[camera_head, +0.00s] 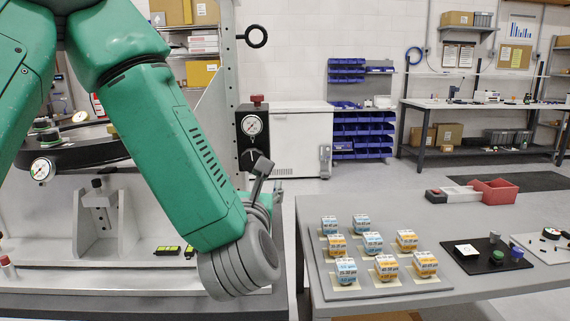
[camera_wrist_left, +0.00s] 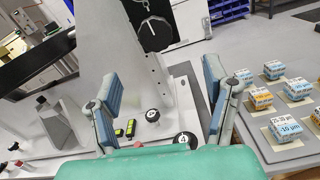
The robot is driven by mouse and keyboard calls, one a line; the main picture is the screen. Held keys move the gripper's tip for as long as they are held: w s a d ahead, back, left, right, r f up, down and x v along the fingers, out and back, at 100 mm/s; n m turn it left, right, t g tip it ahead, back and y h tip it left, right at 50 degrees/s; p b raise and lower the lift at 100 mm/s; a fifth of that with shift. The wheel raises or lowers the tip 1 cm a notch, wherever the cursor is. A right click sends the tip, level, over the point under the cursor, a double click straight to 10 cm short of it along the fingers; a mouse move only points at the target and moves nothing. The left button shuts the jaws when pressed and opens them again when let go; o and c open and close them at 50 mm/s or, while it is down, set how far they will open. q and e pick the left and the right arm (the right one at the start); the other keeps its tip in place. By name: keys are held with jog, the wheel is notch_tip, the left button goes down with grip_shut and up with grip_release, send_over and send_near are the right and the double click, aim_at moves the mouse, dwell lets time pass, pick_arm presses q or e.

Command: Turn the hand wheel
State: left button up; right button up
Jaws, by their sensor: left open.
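In the head view, part of my left gripper (camera_head: 261,168) shows past my grey wrist, just below a dial gauge (camera_head: 251,125) in a black housing with a red knob. A black ring (camera_head: 256,36) sticks out higher on the panel's edge. My right gripper is not in view.
A grey table (camera_head: 450,250) at the right holds several small labelled boxes (camera_head: 372,242) on a mat, a black tray (camera_head: 484,262) and a red bin (camera_head: 496,191). Another dial gauge (camera_head: 41,169) is at the left.

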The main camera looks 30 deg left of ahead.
aim_at(252, 165)
pick_arm(q)
jog(key=w+a, duration=0.1)
jog(key=a, duration=0.1)
jog(key=w+a, duration=0.2)
jog(key=w+a+p, duration=0.1)
jog(key=a, duration=0.1)
jog(key=shift+w+f, duration=0.25)
jog(key=shift+w, duration=0.15)
jog(key=x, duration=0.4)
jog(key=d+x, duration=0.1)
jog(key=x, duration=0.1)
jog(key=shift+w+a+r+p, duration=0.1)
jog(key=shift+w+p, duration=0.1)
jog(key=shift+w, duration=0.15)
jog(key=shift+w+r+p, duration=0.1)
jog(key=shift+w+p, duration=0.05)
jog(key=shift+w, duration=0.15)
jog(key=shift+a+f, duration=0.1)
jog(key=shift+a, duration=0.2)
jog(key=shift+d, duration=0.2)
jog(key=c, duration=0.7)
jog(key=shift+d, duration=0.4)
jog(key=shift+c, duration=0.2)
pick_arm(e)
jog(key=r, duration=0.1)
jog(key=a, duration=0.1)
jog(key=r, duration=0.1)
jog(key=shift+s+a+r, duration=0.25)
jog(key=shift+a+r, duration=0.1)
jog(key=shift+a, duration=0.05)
